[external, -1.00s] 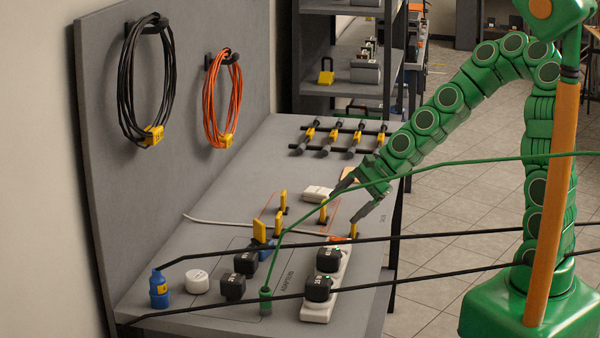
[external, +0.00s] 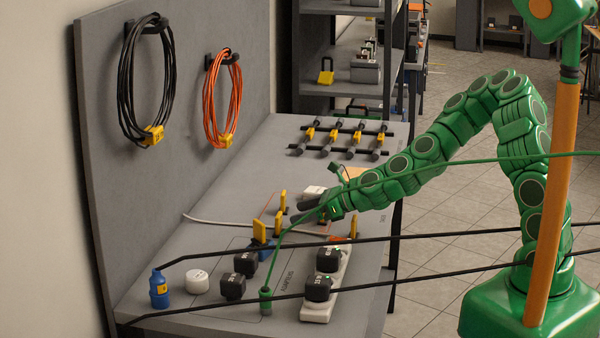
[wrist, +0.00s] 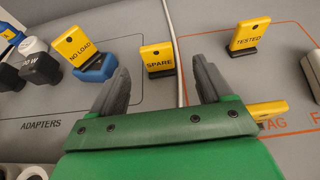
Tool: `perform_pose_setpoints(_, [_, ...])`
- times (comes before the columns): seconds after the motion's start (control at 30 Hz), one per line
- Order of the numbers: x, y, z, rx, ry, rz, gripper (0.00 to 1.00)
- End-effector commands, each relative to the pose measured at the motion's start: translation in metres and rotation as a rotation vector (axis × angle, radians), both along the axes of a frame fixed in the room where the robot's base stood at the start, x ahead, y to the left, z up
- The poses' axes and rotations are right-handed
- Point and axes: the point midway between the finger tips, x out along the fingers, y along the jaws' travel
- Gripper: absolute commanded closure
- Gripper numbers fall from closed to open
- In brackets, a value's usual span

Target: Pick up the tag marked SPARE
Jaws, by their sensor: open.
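The yellow tag marked SPARE (wrist: 158,58) stands upright on a dark foot in the wrist view, ahead of my gripper (wrist: 161,82) and roughly centred between its fingers. My gripper is open and empty; the tag appears beyond the fingertips, apart from them. In the external view the SPARE tag (external: 278,224) stands on the bench, just left of my gripper (external: 308,211). A yellow NO LOAD tag (wrist: 80,55) stands left of it on a blue block. A yellow TESTED tag (wrist: 248,36) stands to the right.
A pale cable (wrist: 173,45) runs close to the SPARE tag's right side. Another yellow tag (wrist: 268,111) lies close by my right finger. Black adapters (external: 246,263) and a white power strip (external: 342,272) stand nearer the front. A green cable (external: 440,162) crosses the external view.

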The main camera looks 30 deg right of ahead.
Motion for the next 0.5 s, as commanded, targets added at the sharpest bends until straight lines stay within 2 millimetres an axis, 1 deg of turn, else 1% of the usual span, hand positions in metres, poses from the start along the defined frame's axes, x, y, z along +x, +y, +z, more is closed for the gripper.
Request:
perform_pose_setpoints(0.2, [0.008,0.011,-0.006,-0.002,-0.001,0.004,0.21])
perform_pose_setpoints(0.5, [0.017,0.019,-0.01,-0.004,-0.002,0.003,0.21])
